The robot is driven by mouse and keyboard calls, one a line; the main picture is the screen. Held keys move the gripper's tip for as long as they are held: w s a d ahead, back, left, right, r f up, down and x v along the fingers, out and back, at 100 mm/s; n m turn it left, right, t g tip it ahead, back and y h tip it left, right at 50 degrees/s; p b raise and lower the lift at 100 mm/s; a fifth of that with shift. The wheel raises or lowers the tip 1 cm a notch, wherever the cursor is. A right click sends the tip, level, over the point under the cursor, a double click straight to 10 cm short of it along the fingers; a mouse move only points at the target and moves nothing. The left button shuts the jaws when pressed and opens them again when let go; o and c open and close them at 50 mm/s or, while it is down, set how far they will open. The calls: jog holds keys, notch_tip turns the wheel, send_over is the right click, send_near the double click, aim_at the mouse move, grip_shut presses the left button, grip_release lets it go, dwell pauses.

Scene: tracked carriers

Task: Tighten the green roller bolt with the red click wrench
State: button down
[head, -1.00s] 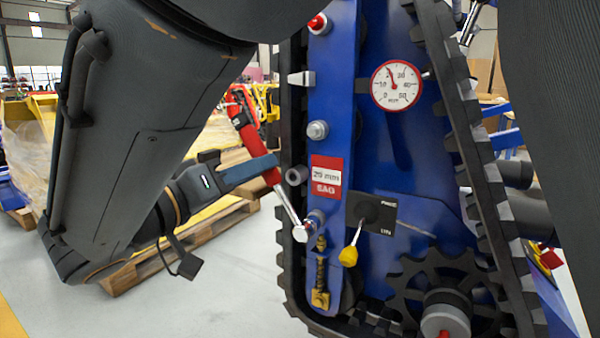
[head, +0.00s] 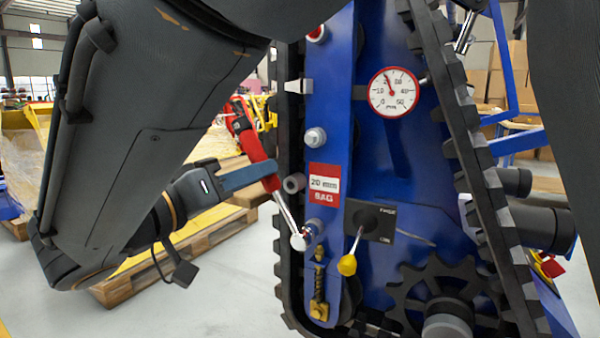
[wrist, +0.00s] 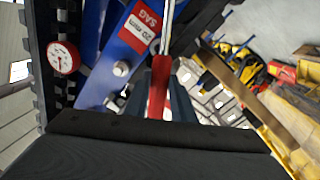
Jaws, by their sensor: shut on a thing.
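My gripper (head: 262,174) is shut on the red handle of the click wrench (head: 268,182). The wrist view shows this red handle (wrist: 158,86) between the fingers. The wrench slants, with its bright shaft running down to the right. Its round silver head (head: 299,243) is at a bolt (head: 314,229) low on the blue carrier plate. I cannot tell whether it is seated on that bolt. No bolt shows a clear green colour. A silver bolt (head: 315,137) and a grey round end (head: 293,183) are higher up, and a red-tipped one (head: 317,34) is at the top.
A black track (head: 290,265) edges the blue plate, close to my gripper. A round gauge (head: 393,92), a red and white sign (head: 323,184) and a yellow-knobbed lever (head: 347,264) are on the carrier. A spring with a brass block (head: 319,310) is below the wrench head. A pallet (head: 150,270) stands behind my arm.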

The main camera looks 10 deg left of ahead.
jog(key=shift+s, duration=0.15)
jog(key=shift+v, duration=1.65)
jog(key=shift+s+d+r, duration=0.1)
jog(key=shift+s, duration=0.15)
jog(key=shift+v, duration=1.95)
jog(key=shift+d, duration=0.1)
